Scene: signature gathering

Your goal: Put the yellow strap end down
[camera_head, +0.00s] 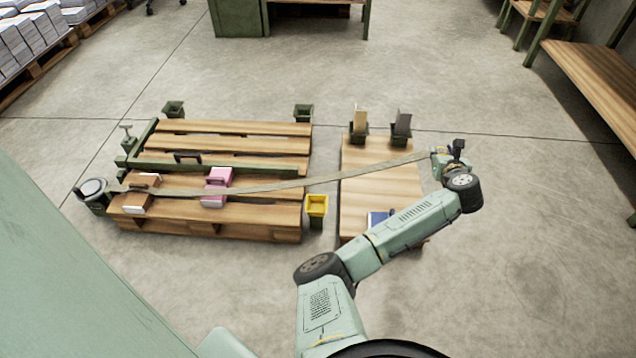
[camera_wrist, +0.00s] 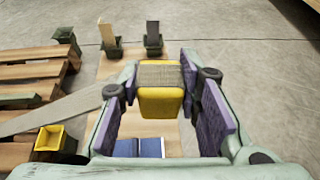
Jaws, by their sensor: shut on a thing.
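The yellow strap end (camera_wrist: 161,102) is a yellow block with the tan strap webbing over its top. In the wrist view it sits between the two purple-padded fingers of my gripper (camera_wrist: 163,100), which is shut on it. In the head view my gripper (camera_head: 440,158) is at the right, at the right end of the small wooden platform, and it hides the yellow end there. The strap (camera_head: 330,178) runs from my gripper leftward across the platform and the pallet to a round-topped green device (camera_head: 93,190) at the far left.
A yellow-rimmed square holder (camera_head: 316,205) stands between the pallet (camera_head: 240,212) and the small platform (camera_head: 380,188). A blue book (camera_head: 377,219) lies on the platform's near side. Pink (camera_head: 216,187) and brown (camera_head: 141,191) bundles lie on the pallet.

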